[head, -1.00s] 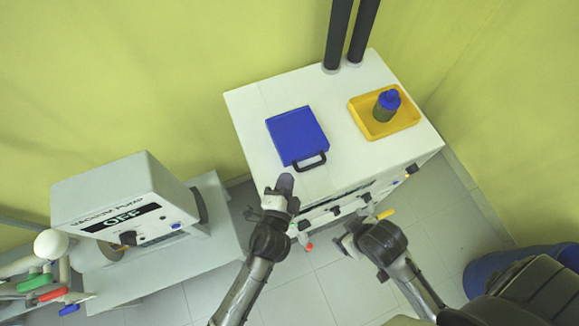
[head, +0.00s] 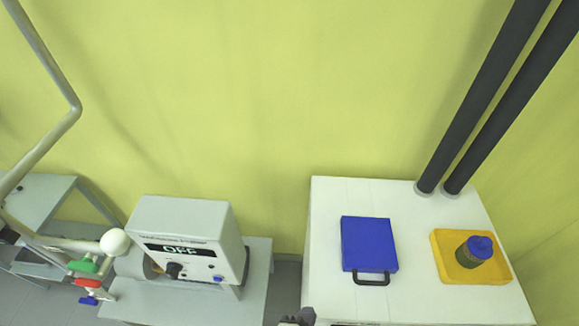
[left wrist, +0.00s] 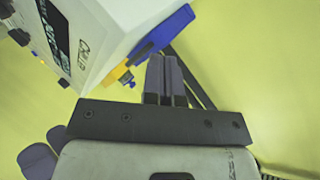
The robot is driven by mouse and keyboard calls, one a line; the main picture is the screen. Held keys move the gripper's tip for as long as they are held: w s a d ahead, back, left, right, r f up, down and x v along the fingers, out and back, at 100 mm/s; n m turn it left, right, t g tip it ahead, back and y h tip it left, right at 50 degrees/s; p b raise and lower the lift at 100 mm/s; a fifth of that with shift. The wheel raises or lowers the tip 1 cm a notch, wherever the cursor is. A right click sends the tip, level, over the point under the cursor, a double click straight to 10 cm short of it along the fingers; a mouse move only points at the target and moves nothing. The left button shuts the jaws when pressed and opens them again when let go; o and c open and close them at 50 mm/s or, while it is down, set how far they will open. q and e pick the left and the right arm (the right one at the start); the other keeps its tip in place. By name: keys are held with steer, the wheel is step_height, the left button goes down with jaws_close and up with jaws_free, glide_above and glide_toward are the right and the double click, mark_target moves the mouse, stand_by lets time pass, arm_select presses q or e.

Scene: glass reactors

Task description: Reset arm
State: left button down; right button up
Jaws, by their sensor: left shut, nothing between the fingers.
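My left gripper (head: 300,316) barely shows at the bottom edge of the head view, in front of the white cabinet (head: 335,205). In the left wrist view its two dark fingers (left wrist: 164,62) are together with nothing between them. The white cabinet's front, with a dark display, tilts across the upper left of that view. My right gripper is out of view.
On the cabinet lie a blue box with a black handle (head: 368,244) and a yellow tray (head: 440,262) holding a blue-capped bottle (head: 476,250). Two dark pipes (head: 490,95) rise behind. A vacuum pump reading OFF (head: 190,225) stands left, beside colored valve handles (head: 84,265).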

arm_select(q)
steer(key=a+r+n+g+y, duration=0.2)
steer(key=a+n, duration=0.3)
steer(key=a, duration=0.2)
steer(key=a+r+n+g+y, duration=0.2)
steer(key=a+n+y, duration=0.1)
steer(key=a+n, duration=0.3)
steer(key=s+a+f+n+g+y, duration=0.1)
steer(key=s+a+f+n+g, duration=0.35)
steer(key=s+a, duration=0.95)
step_height(320, 180, up, 22)
steer(key=p, duration=2.3)
steer(key=shift+s+r+m+p, duration=0.15)
steer(key=shift+r+m+p, duration=0.15)
steer(key=shift+m, duration=0.15)
